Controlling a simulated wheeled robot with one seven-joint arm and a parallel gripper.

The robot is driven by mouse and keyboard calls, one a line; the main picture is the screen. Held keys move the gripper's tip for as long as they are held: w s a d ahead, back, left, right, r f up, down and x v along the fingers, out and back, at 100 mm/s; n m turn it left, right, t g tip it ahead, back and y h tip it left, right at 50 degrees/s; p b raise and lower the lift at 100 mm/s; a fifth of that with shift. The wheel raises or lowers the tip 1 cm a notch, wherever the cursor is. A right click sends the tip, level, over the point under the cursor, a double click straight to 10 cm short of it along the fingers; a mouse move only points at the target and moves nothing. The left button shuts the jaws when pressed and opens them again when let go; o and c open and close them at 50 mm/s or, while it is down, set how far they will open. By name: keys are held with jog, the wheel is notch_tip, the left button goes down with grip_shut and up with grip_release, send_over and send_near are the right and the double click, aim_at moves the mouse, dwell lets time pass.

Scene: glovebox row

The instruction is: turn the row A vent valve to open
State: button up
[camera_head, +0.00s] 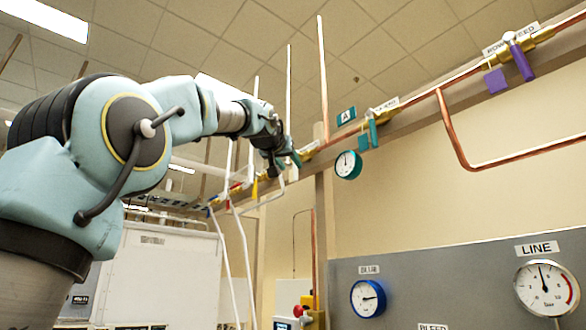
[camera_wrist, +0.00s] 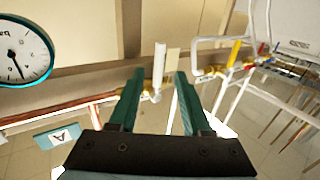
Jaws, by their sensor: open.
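In the wrist view a brass valve (camera_wrist: 148,88) on the copper pipe has a white lever (camera_wrist: 159,66). The lever appears between the fingertips of my gripper (camera_wrist: 159,75), standing roughly along the fingers. My gripper is open, with one teal finger on each side of the lever in the picture. I see no contact, and the depth between lever and fingers is unclear. A blank-looking pale tag (camera_wrist: 172,63) is beside the lever; no vent marking is readable. In the head view my gripper (camera_head: 285,158) is up at the pipe and hides most of this valve.
The teal A sign (camera_head: 346,116), teal gauge (camera_head: 348,165) and teal-handled valve (camera_head: 373,134) are right of my gripper. A purple-handled valve (camera_head: 521,63) is farther right. White pipes (camera_head: 238,250) hang below left. A grey panel (camera_head: 450,265) with gauges stands lower right.

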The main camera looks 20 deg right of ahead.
aim_at(295, 170)
jog(key=p+x, duration=0.2)
jog(key=x, duration=0.4)
jog(key=shift+d, duration=0.15)
grip_shut()
dwell(1.3)
